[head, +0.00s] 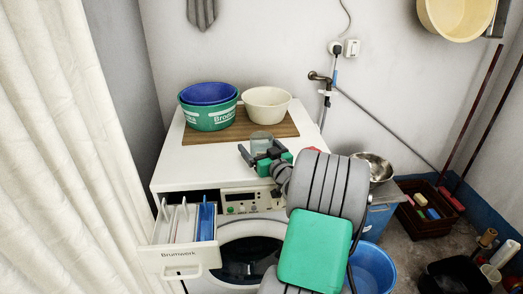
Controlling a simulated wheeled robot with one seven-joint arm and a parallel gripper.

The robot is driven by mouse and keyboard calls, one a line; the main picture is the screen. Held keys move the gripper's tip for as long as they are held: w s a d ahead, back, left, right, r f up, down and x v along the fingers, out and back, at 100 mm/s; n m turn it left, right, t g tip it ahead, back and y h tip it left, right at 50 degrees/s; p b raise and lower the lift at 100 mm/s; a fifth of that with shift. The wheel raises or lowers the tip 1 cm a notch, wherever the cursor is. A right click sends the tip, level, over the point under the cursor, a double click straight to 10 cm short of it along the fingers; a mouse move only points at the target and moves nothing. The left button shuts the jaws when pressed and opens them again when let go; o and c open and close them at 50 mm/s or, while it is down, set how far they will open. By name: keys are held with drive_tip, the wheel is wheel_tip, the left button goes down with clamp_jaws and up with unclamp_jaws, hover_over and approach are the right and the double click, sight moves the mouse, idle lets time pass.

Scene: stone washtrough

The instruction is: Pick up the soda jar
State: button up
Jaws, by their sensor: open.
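A small translucent grey-green jar (261,141), likely the soda jar, stands at the front edge of the wooden board on the white machine top. My gripper (260,154) is just in front of the jar, on the near side. Its dark fingers are spread apart, with one to the left of the jar's lower part. The gripper hides the jar's base, and I cannot tell whether the fingers touch it. Nothing shows held in the jaws.
Nested blue and green basins (209,117) and a cream bowl (267,104) stand behind the jar on the wooden board (196,138). An open detergent drawer (181,262) juts out at front left. The white top's left front is clear. A tap (319,77) is on the wall.

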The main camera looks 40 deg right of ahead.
drive_tip(key=shift+c, duration=0.4)
drive_tip(key=shift+s, duration=0.1)
drive_tip(key=c, duration=1.6)
